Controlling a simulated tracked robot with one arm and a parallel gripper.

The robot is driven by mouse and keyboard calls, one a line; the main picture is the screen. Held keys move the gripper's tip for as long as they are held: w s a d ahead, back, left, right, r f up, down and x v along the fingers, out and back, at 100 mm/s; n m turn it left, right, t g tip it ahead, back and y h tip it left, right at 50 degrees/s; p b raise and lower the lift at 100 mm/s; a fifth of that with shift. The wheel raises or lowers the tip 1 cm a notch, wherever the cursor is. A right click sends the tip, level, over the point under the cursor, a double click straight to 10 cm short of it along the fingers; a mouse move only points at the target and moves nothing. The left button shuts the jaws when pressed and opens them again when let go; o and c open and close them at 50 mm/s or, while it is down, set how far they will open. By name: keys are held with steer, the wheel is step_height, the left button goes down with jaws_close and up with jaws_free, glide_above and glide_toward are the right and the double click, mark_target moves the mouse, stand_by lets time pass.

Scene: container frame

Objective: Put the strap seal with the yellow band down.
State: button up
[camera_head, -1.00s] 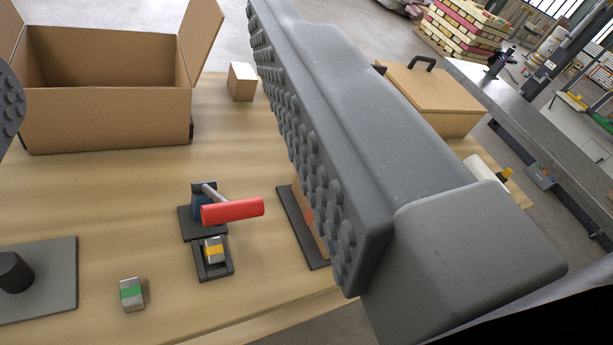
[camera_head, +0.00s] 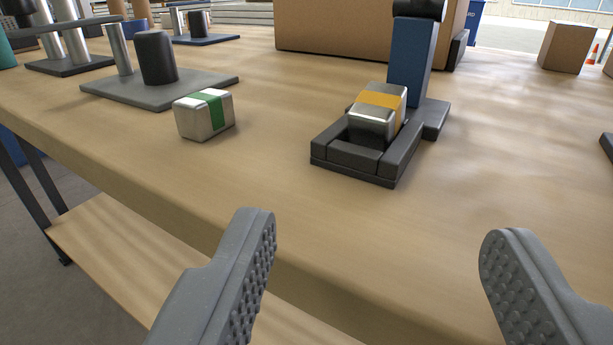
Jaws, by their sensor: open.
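The strap seal with the yellow band (camera_head: 377,111) is a small silver metal block with a yellow-orange stripe. It sits in a dark tray-like holder (camera_head: 350,158) in front of a blue post. A second silver seal with a green band (camera_head: 204,114) lies on the table to the left. My gripper (camera_head: 375,255) is open, its two ridged grey fingers wide apart at the bottom of the view. Nothing is between the fingers. They are in front of the table's near edge, apart from the holder and both seals.
The blue post (camera_head: 408,62) stands right behind the yellow-banded seal. A grey plate with a dark peg (camera_head: 158,60) is at the back left. A cardboard box (camera_head: 335,30) stands behind, a smaller one (camera_head: 568,46) at right. The wooden tabletop (camera_head: 480,190) is clear at front right.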

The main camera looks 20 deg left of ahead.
steer(key=b, duration=0.2)
glide_toward(383, 114)
steer(key=w, duration=0.1)
steer(key=w+a, duration=0.1)
steer(key=w, duration=0.1)
steer(key=shift+w+a+f, duration=0.15)
steer(key=shift+f, duration=0.15)
steer(key=shift+w+a+b, duration=0.15)
steer(key=shift+w+b, duration=0.25)
steer(key=shift+w, duration=1.15)
steer(key=shift+w+a+b, duration=0.1)
steer(key=shift+w+b, duration=0.3)
steer(key=shift+w, duration=1.15)
steer(key=c, duration=1.2)
steer(key=shift+c, duration=0.2)
